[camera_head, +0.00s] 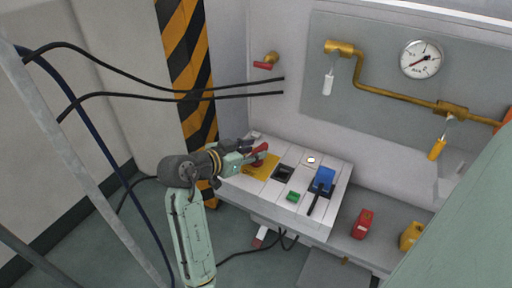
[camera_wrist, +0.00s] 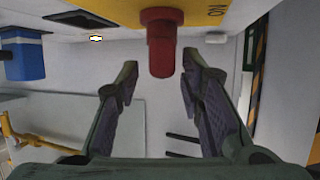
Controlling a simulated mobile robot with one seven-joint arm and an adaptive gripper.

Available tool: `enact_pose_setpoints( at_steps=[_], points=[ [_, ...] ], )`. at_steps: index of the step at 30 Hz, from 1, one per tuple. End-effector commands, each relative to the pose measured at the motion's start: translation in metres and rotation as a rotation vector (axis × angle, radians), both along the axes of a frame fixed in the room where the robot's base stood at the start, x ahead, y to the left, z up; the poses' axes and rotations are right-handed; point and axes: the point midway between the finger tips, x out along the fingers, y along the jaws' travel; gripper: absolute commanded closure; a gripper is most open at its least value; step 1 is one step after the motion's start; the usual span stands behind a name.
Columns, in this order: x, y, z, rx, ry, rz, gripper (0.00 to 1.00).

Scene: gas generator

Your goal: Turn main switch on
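The main switch is a red handle (camera_wrist: 161,45) on a yellow plate (camera_wrist: 195,12) marked "ON". In the head view the red handle (camera_head: 260,149) and the yellow plate (camera_head: 263,168) are at the left end of the control panel, partly hidden by my gripper (camera_head: 248,157). In the wrist view my gripper (camera_wrist: 160,77) is open, with one finger on each side of the red handle in the picture. Gaps show between both fingers and the handle. Nothing is held.
The control panel (camera_head: 262,206) also bears a black inset (camera_head: 283,173), a green button (camera_head: 293,196), a lit white switch (camera_head: 311,160) and a blue block with a black lever (camera_head: 323,181). Black cables (camera_head: 150,91) hang left. A red canister (camera_head: 362,223) stands lower right.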

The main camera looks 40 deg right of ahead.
Motion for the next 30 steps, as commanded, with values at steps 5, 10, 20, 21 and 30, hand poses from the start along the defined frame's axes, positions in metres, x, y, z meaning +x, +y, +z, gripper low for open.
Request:
enact_pose_setpoints(
  at_steps=[5,10,20,21,30],
  points=[
    [0.002,-0.015,-0.006,-0.001,0.000,0.001,0.65],
    [0.003,-0.018,-0.008,-0.001,-0.001,0.003,0.65],
    [0.003,-0.018,-0.007,-0.001,-0.001,0.002,0.76],
    [0.003,-0.018,-0.007,-0.001,-0.001,0.002,0.79],
    [0.002,-0.018,-0.008,0.000,0.000,0.000,0.99]
  ],
)
